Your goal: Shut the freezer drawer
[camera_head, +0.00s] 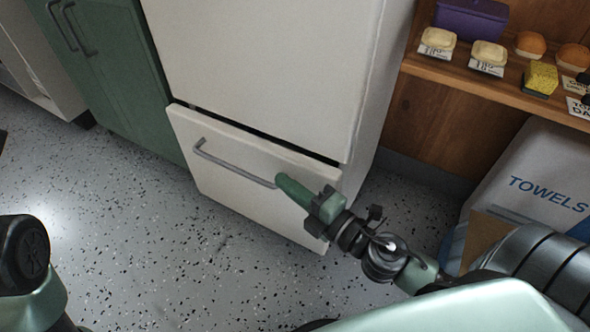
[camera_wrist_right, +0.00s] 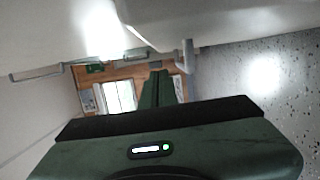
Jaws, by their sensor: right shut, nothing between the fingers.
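The freezer drawer (camera_head: 225,190) is the white lower front of the tall white fridge-freezer (camera_head: 260,60) in the head view. It stands slightly out, with a dark gap along its top edge. A grey bar handle (camera_head: 235,169) runs across its front. My right gripper (camera_head: 284,182) is shut and empty, its green fingertips at the right end of the handle, in front of the drawer. I cannot tell whether they touch. The shut fingers (camera_wrist_right: 158,88) also show in the right wrist view, close to pale surfaces. My left gripper is not in view.
A green cabinet (camera_head: 115,70) stands left of the freezer. A wooden shelf (camera_head: 480,80) with soaps and a sponge is at the right, above a box marked TOWELS (camera_head: 540,170). The speckled floor (camera_head: 150,230) in front of the drawer is clear.

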